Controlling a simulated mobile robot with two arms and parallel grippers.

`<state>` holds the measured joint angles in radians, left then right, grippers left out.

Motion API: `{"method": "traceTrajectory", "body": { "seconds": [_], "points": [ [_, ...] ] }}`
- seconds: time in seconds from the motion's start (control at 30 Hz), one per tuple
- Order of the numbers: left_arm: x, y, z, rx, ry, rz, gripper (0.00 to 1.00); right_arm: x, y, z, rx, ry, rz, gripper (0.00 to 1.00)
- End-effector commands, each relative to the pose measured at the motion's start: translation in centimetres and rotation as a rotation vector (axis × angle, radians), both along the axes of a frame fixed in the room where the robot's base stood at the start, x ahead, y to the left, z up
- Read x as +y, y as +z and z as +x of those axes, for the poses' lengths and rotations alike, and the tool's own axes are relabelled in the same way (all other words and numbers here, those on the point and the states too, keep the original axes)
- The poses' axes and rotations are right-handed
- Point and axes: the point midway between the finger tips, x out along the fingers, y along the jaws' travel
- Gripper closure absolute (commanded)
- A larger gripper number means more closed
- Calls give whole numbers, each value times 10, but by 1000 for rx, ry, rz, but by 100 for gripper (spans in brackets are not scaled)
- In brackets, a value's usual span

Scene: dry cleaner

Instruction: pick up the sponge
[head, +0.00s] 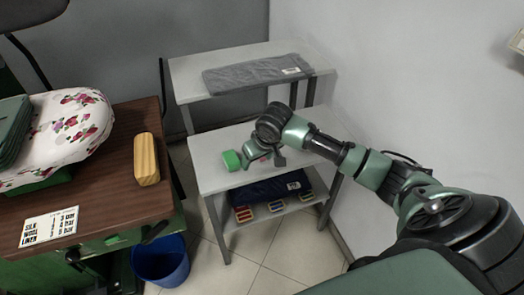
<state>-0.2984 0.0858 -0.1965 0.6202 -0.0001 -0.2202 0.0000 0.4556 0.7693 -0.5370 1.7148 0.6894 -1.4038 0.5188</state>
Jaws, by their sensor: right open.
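A small bright green block, which looks like the sponge (232,160), lies on the middle white shelf (213,182) near its left edge. My right gripper (264,160) is just to the right of it, low over the same shelf. Its jaws are open, and I see nothing between them. One finger is close to the green block; I cannot tell whether they touch. My left gripper is not in view.
A folded grey cloth (257,74) lies on the top shelf. A dark blue cloth (265,187) and several coloured items are below. A wooden block (146,160) and a card (49,227) lie on the brown table (108,190) at left. A blue bin (162,262) stands on the floor.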

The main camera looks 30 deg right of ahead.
Motion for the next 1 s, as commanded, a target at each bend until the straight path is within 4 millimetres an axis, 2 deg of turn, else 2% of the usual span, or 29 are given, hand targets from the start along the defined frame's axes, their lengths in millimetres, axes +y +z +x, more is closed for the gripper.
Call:
{"method": "traceTrajectory", "body": {
  "seconds": [0.03,0.1,0.27,0.57,0.8,1.0],
  "points": [
    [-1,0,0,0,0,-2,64,-16,12,10,-10,-35,-6,34],
    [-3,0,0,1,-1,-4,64,-33,23,19,-15,-80,-4,34],
    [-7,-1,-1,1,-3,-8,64,-54,34,31,-22,-141,5,34],
    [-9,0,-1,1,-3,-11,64,-56,5,44,-21,-147,8,34],
    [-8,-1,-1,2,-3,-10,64,-55,-28,57,-22,-146,8,34],
    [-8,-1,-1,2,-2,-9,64,-56,-34,60,-23,-144,6,34]
  ]
}}
